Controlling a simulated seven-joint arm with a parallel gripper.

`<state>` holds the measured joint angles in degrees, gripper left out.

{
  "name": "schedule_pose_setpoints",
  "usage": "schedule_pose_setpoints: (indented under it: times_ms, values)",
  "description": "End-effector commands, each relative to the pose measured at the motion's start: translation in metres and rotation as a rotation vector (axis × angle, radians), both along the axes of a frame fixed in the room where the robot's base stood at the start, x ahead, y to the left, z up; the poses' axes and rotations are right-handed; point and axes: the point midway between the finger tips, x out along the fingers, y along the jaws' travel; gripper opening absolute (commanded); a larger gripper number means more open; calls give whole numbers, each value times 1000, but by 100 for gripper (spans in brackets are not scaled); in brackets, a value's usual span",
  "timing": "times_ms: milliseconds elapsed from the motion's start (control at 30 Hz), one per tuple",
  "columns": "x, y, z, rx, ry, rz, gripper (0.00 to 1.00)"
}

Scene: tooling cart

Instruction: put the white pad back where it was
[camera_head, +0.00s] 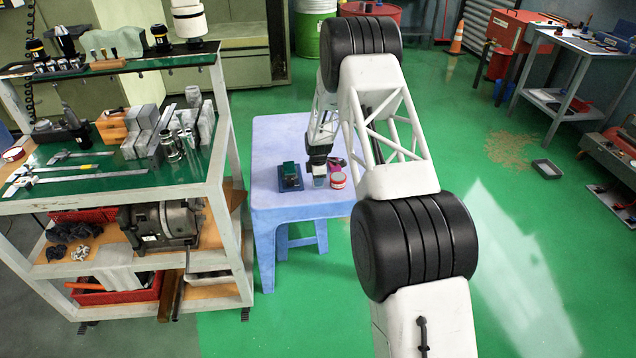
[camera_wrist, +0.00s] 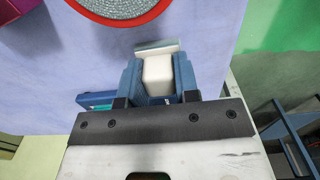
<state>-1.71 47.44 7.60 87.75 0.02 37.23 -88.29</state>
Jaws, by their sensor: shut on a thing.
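The white pad (camera_wrist: 157,76) is between the two blue fingers of my gripper (camera_wrist: 158,68) in the wrist view. The gripper is shut on it, with a finger on each side. A thin pale grey edge (camera_wrist: 157,46) shows just beyond the pad; I cannot tell whether it belongs to the pad. In the head view my gripper (camera_head: 318,178) is low over the blue stool (camera_head: 278,126). The pad cannot be made out clearly there. Whether the pad touches the stool top is unclear.
On the stool, a dark green and blue object (camera_head: 290,178) stands left of my gripper. A red-and-white round tin (camera_head: 338,181) and a magenta object (camera_head: 335,162) are close on its right. The stool's front left is clear. A loaded tool cart (camera_head: 232,190) stands left.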

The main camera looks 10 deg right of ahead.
Motion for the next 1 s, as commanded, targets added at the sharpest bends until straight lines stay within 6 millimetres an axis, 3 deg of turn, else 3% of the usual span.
schedule_pose_setpoints:
  times_ms: [200,667,700,833,1000]
  values:
    - [0,0,-14,0,1,0,3]
    - [0,0,-17,0,0,0,3]
    - [0,0,-17,0,0,0,34]
    - [0,0,-17,0,0,0,54]
    - [0,0,-17,0,0,0,55]
